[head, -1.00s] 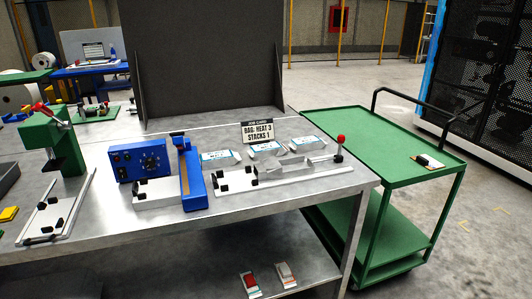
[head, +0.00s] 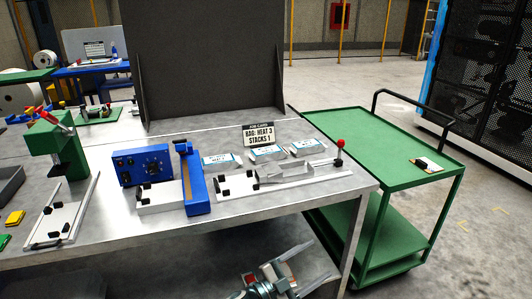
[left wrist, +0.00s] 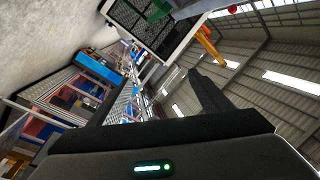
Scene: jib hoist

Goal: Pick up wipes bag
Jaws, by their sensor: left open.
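Three white and blue packets, which look like wipes bags, lie flat on the steel bench behind the metal fixture: a left one (head: 222,160), a middle one (head: 268,152) and a right one (head: 307,148). My left gripper (head: 320,260) is at the bottom of the head view, in front of the bench and low by its lower shelf. Its two fingers are spread apart and empty, pointing right, well away from the bench packets. It covers the shelf spot where two small packets showed earlier. The left wrist view shows no bag. My right gripper is not in view.
The bench (head: 330,192) carries a blue sealer (head: 140,165), a rail fixture with a red-knobbed lever (head: 340,145), a sign (head: 259,134) and a green press (head: 55,145). A green cart (head: 370,150) stands at the right. A dark panel (head: 210,60) rises behind.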

